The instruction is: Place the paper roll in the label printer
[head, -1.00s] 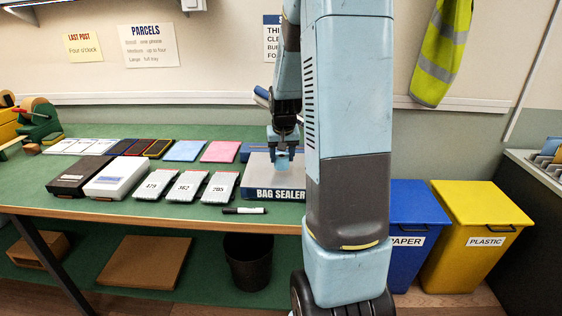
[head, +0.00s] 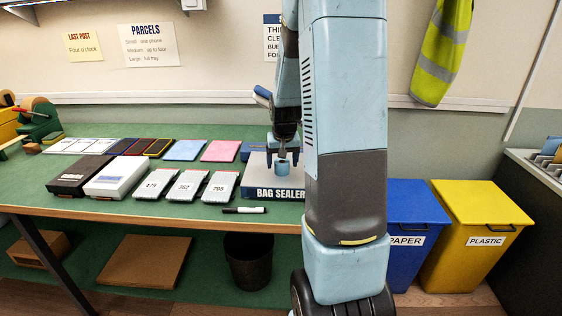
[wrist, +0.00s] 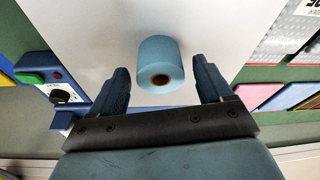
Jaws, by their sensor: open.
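The paper roll is a short light-blue cylinder (head: 283,169) on the pale top of the bag sealer (head: 262,178), near the bench's right end. My gripper (head: 284,151) is open above the roll, pointing down. In the wrist view its two dark fingers (wrist: 158,78) are apart on either side of the roll's near end, with gaps at both sides. I cannot pick out the label printer in these views.
A marker (head: 243,210) lies in front. A blue bin (head: 412,215) and a yellow bin (head: 480,215) stand right of the bench.

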